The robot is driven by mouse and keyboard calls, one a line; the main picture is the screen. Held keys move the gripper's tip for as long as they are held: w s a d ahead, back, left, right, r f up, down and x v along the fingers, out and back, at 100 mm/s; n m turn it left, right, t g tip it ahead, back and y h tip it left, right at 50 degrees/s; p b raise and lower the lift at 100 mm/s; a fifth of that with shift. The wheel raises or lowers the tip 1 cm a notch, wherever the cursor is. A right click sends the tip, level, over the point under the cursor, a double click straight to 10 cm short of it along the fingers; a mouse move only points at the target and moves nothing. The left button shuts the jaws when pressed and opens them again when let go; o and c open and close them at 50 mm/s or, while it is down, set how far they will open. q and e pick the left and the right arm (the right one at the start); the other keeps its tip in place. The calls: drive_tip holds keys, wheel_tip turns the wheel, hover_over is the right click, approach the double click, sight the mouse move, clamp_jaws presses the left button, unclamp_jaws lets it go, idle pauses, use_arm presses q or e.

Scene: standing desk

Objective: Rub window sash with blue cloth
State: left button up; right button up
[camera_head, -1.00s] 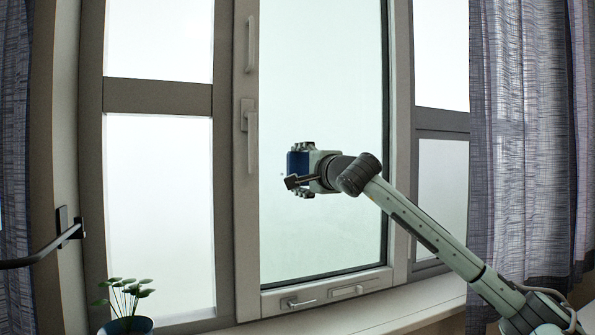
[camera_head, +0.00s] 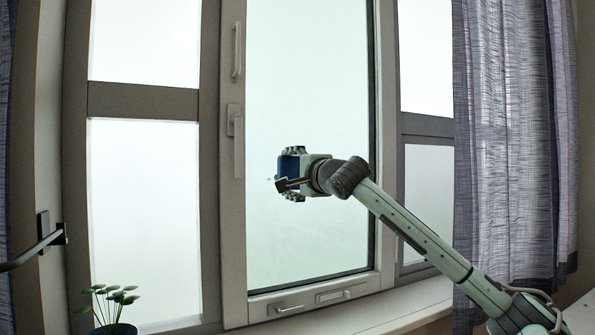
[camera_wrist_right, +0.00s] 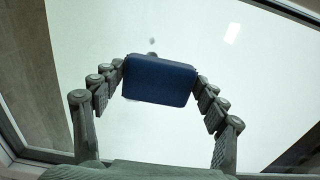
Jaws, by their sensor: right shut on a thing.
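The window sash (camera_head: 233,205) is a light grey frame around a tall pane of glass (camera_head: 310,70), with a handle on its left side. My right gripper (camera_head: 291,175) is in front of the lower middle of the pane. It is shut on the blue cloth (camera_head: 287,167), which looks like a folded block. In the right wrist view the blue cloth (camera_wrist_right: 160,80) sits between the fingertips of my right gripper (camera_wrist_right: 160,85), with the glass behind it. I cannot tell whether the cloth touches the glass. A small dark mark shows just above the cloth there. My left gripper is not in view.
A potted plant (camera_head: 112,303) stands at the lower left by the sill. A dark bar on a wall bracket (camera_head: 45,240) juts in at the left. A grey curtain (camera_head: 515,130) hangs at the right.

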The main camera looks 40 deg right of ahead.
drive_tip(key=shift+w+a+f, duration=0.1)
drive_tip(key=shift+w+a, duration=0.2)
drive_tip(key=shift+a, duration=0.45)
drive_tip(key=shift+s+a+f, duration=0.1)
drive_tip(key=shift+f, duration=0.1)
drive_tip(key=b+v, duration=0.4)
drive_tip(key=shift+s, duration=0.1)
drive_tip(key=shift+s+a+r, duration=0.15)
drive_tip(key=shift+s+r, duration=0.05)
drive_tip(key=shift+s, duration=0.45)
drive_tip(key=shift+s+b, duration=0.1)
drive_tip(key=shift+b, duration=0.25)
